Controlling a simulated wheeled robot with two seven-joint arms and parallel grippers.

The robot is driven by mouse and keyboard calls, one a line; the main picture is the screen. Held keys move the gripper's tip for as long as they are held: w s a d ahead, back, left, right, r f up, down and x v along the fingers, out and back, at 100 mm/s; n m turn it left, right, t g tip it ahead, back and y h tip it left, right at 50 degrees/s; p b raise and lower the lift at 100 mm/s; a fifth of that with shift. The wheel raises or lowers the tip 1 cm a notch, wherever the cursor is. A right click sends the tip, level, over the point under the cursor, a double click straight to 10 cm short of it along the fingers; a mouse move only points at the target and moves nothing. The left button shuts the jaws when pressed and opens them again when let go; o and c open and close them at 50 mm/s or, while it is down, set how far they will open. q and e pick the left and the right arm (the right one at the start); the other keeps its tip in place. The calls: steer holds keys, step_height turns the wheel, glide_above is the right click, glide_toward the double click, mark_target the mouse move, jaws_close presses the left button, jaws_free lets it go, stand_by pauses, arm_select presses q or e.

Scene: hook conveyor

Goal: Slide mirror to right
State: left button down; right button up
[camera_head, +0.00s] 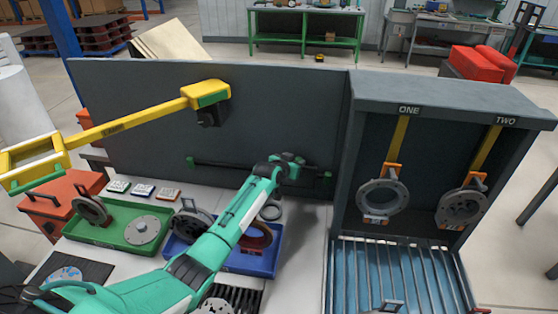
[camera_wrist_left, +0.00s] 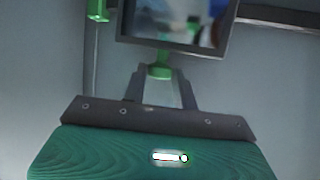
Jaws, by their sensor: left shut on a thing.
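The mirror (camera_wrist_left: 174,22) has a dark frame and a reflecting face, and its lower part shows at the top of the left wrist view. A green handle (camera_wrist_left: 159,71) hangs below its frame. My left gripper (camera_wrist_left: 160,82) is shut on this handle, with its two fingers on either side. In the head view my left gripper (camera_head: 292,162) is at the right part of the dark rail (camera_head: 228,165) on the grey panel. The mirror is hard to make out there. A green end bracket (camera_head: 325,179) stands a short way right of the gripper. My right gripper is out of view.
A yellow arm (camera_head: 140,119) reaches across the panel at upper left. A green tray (camera_head: 122,230) and a blue tray (camera_head: 258,264) with parts lie below the panel.

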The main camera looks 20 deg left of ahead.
arm_select(q)
steer(key=d, duration=0.3)
steer(key=shift+w, duration=0.35)
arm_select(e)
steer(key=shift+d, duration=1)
arm_select(q)
steer(key=c, duration=1.4)
jaws_free()
steer(key=o, duration=0.3)
steer(key=shift+d, duration=0.1)
steer(key=b+v, duration=0.3)
steer(key=v, duration=1)
steer(key=shift+s+r, duration=0.15)
steer(key=shift+s, duration=0.15)
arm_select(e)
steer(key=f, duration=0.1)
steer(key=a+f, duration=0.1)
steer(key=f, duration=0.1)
